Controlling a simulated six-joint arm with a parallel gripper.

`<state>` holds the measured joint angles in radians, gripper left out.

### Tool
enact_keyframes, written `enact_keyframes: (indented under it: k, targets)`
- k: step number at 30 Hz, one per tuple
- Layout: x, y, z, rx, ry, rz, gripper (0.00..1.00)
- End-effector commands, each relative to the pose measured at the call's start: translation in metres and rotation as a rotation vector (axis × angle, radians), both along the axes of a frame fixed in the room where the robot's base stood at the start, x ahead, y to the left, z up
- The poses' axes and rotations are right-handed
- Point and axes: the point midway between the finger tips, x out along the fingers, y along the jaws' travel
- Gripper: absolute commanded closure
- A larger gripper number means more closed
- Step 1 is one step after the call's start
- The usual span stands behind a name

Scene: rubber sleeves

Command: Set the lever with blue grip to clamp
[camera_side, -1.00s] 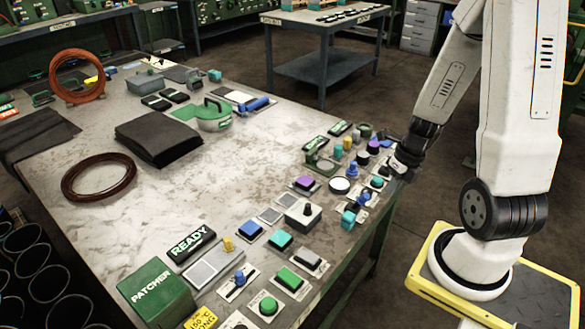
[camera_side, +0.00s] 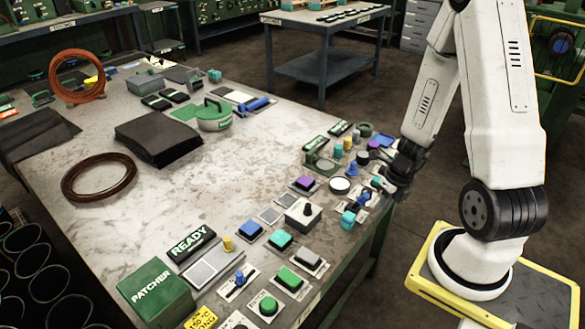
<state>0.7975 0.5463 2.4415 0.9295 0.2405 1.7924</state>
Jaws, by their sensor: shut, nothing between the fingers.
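A small control with a blue top (camera_side: 362,199) stands near the right edge of the bench, just left of and below my gripper. Another blue-topped control (camera_side: 239,279) stands on a white plate at the front. Both are too small for me to tell which is the lever or to read a clamp label. My dark gripper (camera_side: 380,184) is shut and empty, low over the right edge of the bench among the controls. It hides part of the plates behind it, and I cannot tell whether it touches any control.
Several buttons and knobs crowd the right side of the bench, including a purple button (camera_side: 305,182) and a black-knobbed box (camera_side: 304,215). A green PATCHER box (camera_side: 157,293) and READY sign (camera_side: 192,243) stand at the front. The bench middle (camera_side: 225,175) is clear.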

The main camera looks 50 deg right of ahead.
Motion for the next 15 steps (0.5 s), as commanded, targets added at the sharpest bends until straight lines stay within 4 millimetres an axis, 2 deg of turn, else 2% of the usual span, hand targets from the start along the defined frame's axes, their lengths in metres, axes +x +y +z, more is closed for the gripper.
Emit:
enact_keyframes:
  k: [15]
  targets:
    - [0.003,0.003,-0.024,0.001,0.0,0.001,1.0]
